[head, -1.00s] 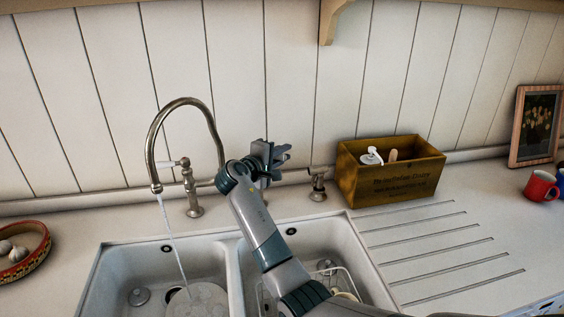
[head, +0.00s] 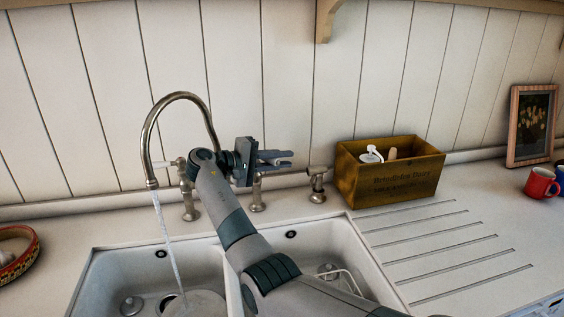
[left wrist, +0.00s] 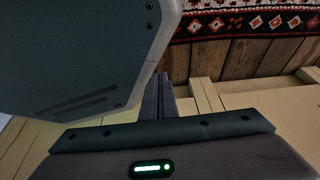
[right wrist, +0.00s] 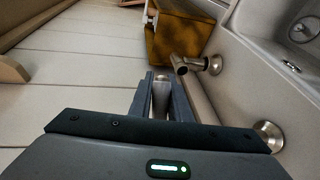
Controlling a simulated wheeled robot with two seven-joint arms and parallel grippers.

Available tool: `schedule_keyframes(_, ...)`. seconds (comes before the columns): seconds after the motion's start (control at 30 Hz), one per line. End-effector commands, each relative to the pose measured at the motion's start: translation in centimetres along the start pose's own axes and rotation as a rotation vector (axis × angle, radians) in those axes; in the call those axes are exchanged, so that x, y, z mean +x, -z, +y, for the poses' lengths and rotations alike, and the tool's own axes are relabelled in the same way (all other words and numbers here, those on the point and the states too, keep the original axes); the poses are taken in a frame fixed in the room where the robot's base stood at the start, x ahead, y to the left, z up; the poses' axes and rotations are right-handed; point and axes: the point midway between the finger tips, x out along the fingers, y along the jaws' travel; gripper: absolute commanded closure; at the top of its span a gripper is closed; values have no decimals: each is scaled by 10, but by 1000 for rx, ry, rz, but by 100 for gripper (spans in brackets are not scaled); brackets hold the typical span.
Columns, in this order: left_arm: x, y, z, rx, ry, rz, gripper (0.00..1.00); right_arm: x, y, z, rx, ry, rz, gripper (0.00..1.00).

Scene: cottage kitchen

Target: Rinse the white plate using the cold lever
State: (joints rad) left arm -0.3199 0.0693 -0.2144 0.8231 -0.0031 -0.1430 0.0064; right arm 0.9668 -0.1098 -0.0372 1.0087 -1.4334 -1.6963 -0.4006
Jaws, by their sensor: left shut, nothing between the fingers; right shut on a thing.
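A round whitish plate (head: 194,304) lies in the left basin, partly cut off by the picture's lower edge. A stream of water (head: 166,240) falls from the curved tap spout (head: 150,130) onto or beside it. My right gripper (head: 290,158) is above the tap's right pillar (head: 257,195), fingers pointing right. In the right wrist view it is shut on a pale slim piece, apparently the cold lever (right wrist: 160,92). The other white-tipped lever (head: 167,163) is on the tap's left side. My left gripper (left wrist: 165,92) is shut and empty, seen only in its wrist view.
A separate metal fitting (head: 317,184) stands right of the tap, beside a wooden box (head: 390,172) with a white-topped bottle. The right basin (head: 330,245) holds a wire rack. Red and blue mugs and a picture frame (head: 531,125) stand far right. The ribbed drainboard is clear.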

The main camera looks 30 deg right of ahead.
Motion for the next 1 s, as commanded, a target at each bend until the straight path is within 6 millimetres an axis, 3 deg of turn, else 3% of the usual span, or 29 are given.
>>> schedule_keyframes(0.27,0,0,0,0,0,1,100,1,-1,-6,-6,7,-5,100)
schedule_keyframes(0.3,0,0,0,1,0,0,100,1,-1,-6,-6,8,-5,81)
schedule_keyframes(0.37,0,0,0,1,0,0,100,1,-1,-6,-6,7,-4,67)
schedule_keyframes(0.83,2,0,-1,1,1,2,100,-5,0,-2,-2,2,-1,66)
schedule_keyframes(1.0,6,15,0,1,-1,40,100,-19,0,-3,-1,2,0,66)
